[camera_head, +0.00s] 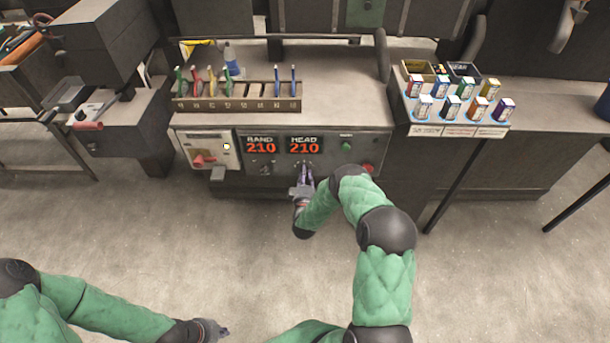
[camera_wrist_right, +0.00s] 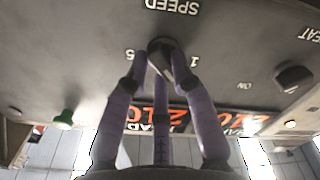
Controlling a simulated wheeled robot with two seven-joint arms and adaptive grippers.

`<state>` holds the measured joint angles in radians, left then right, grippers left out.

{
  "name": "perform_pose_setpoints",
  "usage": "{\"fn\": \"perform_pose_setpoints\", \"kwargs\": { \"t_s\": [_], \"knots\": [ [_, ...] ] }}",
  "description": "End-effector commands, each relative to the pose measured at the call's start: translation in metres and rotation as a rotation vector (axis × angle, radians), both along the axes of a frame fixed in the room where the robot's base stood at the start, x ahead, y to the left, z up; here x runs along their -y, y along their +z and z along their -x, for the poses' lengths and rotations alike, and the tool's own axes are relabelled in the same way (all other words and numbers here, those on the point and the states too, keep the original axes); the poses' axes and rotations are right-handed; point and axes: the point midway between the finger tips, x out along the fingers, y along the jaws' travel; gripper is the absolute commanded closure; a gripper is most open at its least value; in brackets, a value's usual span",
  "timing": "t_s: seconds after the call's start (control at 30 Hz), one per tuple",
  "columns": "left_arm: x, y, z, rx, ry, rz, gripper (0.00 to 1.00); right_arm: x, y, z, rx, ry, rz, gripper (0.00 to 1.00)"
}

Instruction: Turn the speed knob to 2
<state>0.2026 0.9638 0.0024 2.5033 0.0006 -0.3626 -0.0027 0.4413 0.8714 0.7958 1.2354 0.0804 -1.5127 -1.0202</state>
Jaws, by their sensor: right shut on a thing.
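The speed knob (camera_wrist_right: 160,44) is a dark round knob on the machine's front panel, below the upside-down word SPEED in the right wrist view. The marks 5 and 1 show on either side of it. My right gripper (camera_wrist_right: 166,62) has its purple fingers around the knob and is shut on it. The knob's pointer is too covered to read. In the head view the right gripper (camera_head: 306,172) meets the panel just below the HEAD display and hides the knob. My left gripper (camera_head: 222,332) is low at the left, away from the panel; its fingers are too small to judge.
A second knob (camera_wrist_right: 293,77) sits beside the speed knob. A green button (camera_head: 347,146) and a red button (camera_head: 367,168) are on the panel's right. Both displays (camera_head: 304,146) read 210. A tray of boxes (camera_head: 458,126) is at right.

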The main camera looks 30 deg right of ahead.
Motion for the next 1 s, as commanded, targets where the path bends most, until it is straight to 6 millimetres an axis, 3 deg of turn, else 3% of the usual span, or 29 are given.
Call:
{"fn": "perform_pose_setpoints", "kwargs": {
  "t_s": [0.07,0.1,0.17,0.6,1.0],
  "knots": [
    [0.0,0.0,0.0,0.0,0.0,0.0,1.0,0.0,0.001,-0.001,0.002,0.0,0.0,1.0],
    [0.0,0.0,0.0,0.0,0.0,0.0,1.0,0.0,0.001,-0.001,0.002,0.0,0.0,0.67],
    [0.0,0.0,0.0,0.0,0.0,0.0,1.0,0.0,0.001,-0.001,0.002,0.0,0.0,0.51],
    [0.0,0.0,0.0,0.0,0.0,0.0,1.0,-0.004,-0.001,0.005,-0.001,0.001,-0.002,0.51],
    [0.0,0.0,0.0,0.0,0.0,0.0,1.0,-0.042,-0.001,0.066,-0.002,0.003,-0.002,0.51]
  ]
}}
